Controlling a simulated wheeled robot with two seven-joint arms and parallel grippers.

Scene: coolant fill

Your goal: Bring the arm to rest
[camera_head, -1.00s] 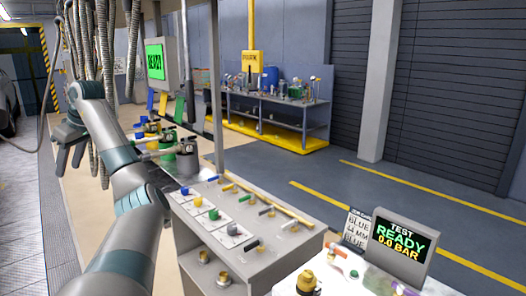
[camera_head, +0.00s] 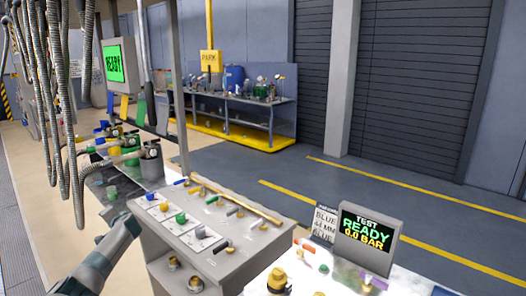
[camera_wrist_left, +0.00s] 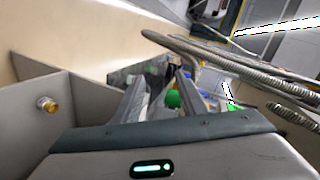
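My left arm (camera_head: 100,262) shows in the head view at the lower left, beside the grey cabinet. Its gripper is not visible there. A grey panel with a brass fitting (camera_wrist_left: 46,104) is to the left of the fingers. My right arm and gripper are not in view.
The cabinet top (camera_head: 215,213) carries coloured fittings and a yellow rail. A test screen (camera_head: 368,238) reads READY, 0.0 BAR. Ribbed hoses (camera_head: 66,120) hang at the left; hoses also cross the upper right of the wrist view (camera_wrist_left: 235,65). The floor (camera_head: 330,190) behind is clear.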

